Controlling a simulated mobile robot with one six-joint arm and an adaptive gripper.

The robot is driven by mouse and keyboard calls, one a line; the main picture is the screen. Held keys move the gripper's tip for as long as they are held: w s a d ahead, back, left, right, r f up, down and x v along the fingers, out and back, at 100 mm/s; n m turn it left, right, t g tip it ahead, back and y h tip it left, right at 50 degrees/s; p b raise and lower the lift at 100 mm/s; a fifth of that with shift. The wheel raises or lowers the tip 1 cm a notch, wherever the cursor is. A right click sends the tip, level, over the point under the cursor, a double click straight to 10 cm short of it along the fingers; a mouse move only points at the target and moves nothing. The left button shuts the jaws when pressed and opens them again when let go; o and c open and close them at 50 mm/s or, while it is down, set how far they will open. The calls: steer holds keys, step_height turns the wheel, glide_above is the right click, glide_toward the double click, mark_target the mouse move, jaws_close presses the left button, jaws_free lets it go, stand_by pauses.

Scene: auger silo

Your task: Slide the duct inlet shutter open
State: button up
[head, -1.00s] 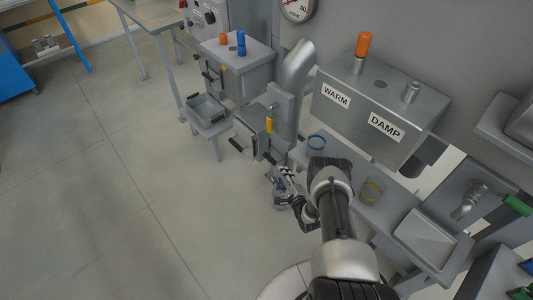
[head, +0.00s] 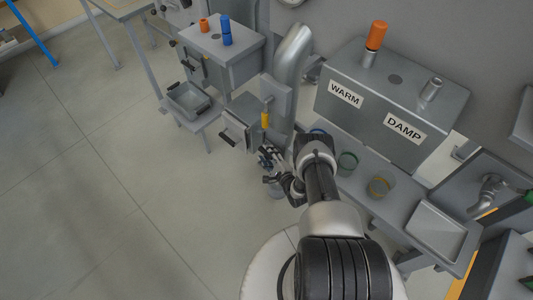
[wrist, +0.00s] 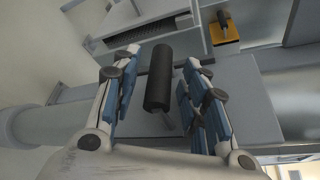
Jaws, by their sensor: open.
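The duct (head: 290,55) is a bent grey pipe that runs down into a grey housing (head: 277,101) near the wall. In the wrist view a black bar handle (wrist: 159,78) stands out from a flat grey plate (wrist: 235,100), which looks like the inlet shutter. My gripper (wrist: 158,90) is open, with one finger on each side of the handle and visible gaps on both sides. In the head view my gripper (head: 271,160) is just below the housing, and it and the arm hide the handle there. I cannot tell how far the shutter is open.
A grey box with a black handle (head: 227,138) and a yellow grip (head: 265,119) sit close to the gripper. A metal tray (head: 188,100) stands on a low stand to the left. The WARM and DAMP cabinet (head: 390,100) and a bench with jars are to the right. Open floor lies left.

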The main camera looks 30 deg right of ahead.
jaws_close()
stand_by(0.4)
steer(key=shift+r, duration=0.1)
